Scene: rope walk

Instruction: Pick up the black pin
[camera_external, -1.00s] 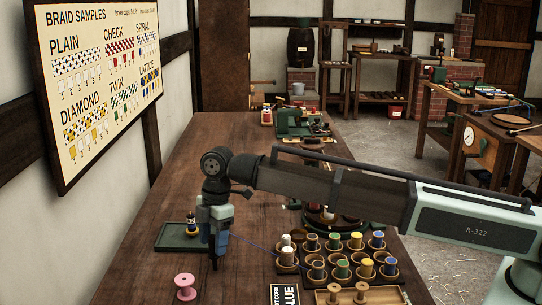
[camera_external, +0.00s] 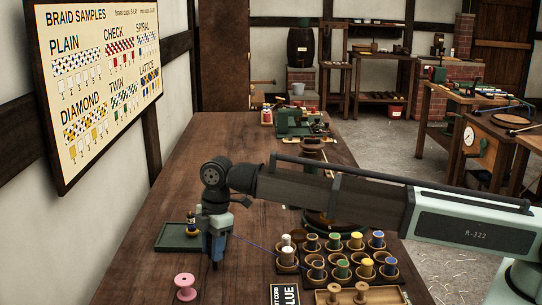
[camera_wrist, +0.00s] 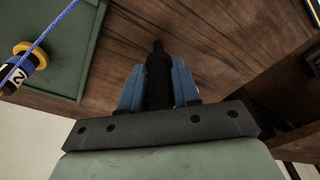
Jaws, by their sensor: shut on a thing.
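My gripper (camera_wrist: 158,90) has blue fingers and is shut on the black pin (camera_wrist: 158,62), a dark upright rod that sticks out between and beyond the fingertips in the wrist view. In the external view my gripper (camera_external: 215,247) points down at the table's left part, right of the green tray. The pin's dark lower end (camera_external: 214,266) shows just below the fingers. I cannot tell whether it touches the table. The rest of the pin is hidden by the fingers.
A green tray (camera_external: 172,243) with a numbered bobbin (camera_wrist: 22,72) and blue cord stands close left. A pink spool (camera_external: 185,288) stands in front. Round holders with coloured bobbins (camera_external: 342,267) stand to the right. Bare table lies behind my gripper.

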